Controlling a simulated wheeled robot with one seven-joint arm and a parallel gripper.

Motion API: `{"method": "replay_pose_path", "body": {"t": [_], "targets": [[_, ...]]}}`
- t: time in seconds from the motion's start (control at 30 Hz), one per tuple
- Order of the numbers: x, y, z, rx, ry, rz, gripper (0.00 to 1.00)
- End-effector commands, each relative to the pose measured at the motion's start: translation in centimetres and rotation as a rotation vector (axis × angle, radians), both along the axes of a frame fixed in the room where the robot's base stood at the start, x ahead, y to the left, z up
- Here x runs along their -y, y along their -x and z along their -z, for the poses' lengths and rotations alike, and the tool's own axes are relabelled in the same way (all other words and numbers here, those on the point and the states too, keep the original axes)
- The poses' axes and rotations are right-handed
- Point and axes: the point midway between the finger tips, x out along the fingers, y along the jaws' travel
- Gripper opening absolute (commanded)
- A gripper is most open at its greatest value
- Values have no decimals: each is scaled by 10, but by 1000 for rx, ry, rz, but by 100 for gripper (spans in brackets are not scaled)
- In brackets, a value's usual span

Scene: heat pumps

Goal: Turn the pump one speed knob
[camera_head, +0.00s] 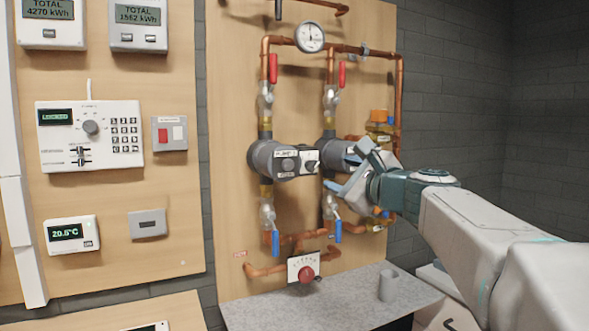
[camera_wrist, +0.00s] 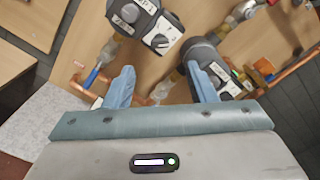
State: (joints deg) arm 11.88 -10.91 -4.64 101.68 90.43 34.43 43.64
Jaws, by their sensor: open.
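Pump one (camera_head: 272,160) is a dark grey round pump on the left copper pipe, with a "PUMP 1" label on its front. My gripper (camera_head: 343,170) is open and empty, just right of the knob and in front of the second pump. In the wrist view my gripper (camera_wrist: 160,84) has its blue fingers spread, apart from the knob.
The second pump (camera_head: 331,151) stands right of pump one, partly hidden behind my gripper. Red-handled valves (camera_head: 273,68) are above and blue-handled valves (camera_head: 276,243) below. A red knob (camera_head: 306,273) is lower down. A grey shelf (camera_head: 270,312) holds a grey cup (camera_head: 388,285).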

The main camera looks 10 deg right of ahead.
Motion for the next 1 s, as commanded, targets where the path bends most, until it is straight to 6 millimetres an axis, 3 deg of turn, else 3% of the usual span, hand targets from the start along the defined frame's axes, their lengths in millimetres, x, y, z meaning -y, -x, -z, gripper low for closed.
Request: {"method": "replay_pose_path", "body": {"t": [0.3, 0.5, 0.97, 1.0], "targets": [[-20, -62, 0, -2, 2, -1, 51], [-29, -88, 0, -1, 2, -1, 51], [-32, -99, 0, 0, 3, 1, 51], [-32, -99, 0, 0, 3, 1, 43]]}}
